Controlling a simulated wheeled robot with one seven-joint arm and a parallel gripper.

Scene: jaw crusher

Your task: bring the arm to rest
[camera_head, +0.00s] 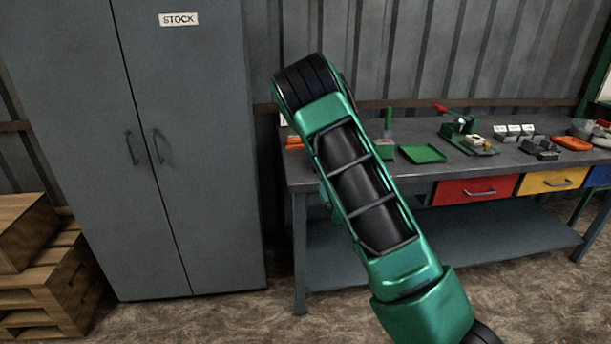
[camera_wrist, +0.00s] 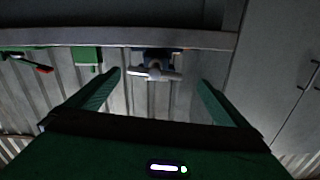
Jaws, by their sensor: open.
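My arm (camera_head: 355,190) rises from the lower right and leans to the upper left in the head view, in front of the workbench. My gripper does not clearly show there. In the wrist view my gripper (camera_wrist: 159,80) has its two green fingers wide apart. Nothing is held between them. A blue and white object (camera_wrist: 157,66) shows beyond the gap, apart from the fingers; I cannot tell what it is.
The grey stock cabinet (camera_head: 190,150) stands shut on the left, with wooden pallets (camera_head: 50,290) beside it. The workbench (camera_head: 420,178) on the right bears a green tray (camera_head: 423,153), a green press (camera_head: 462,125) and small parts. Open floor (camera_head: 230,320) lies in front.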

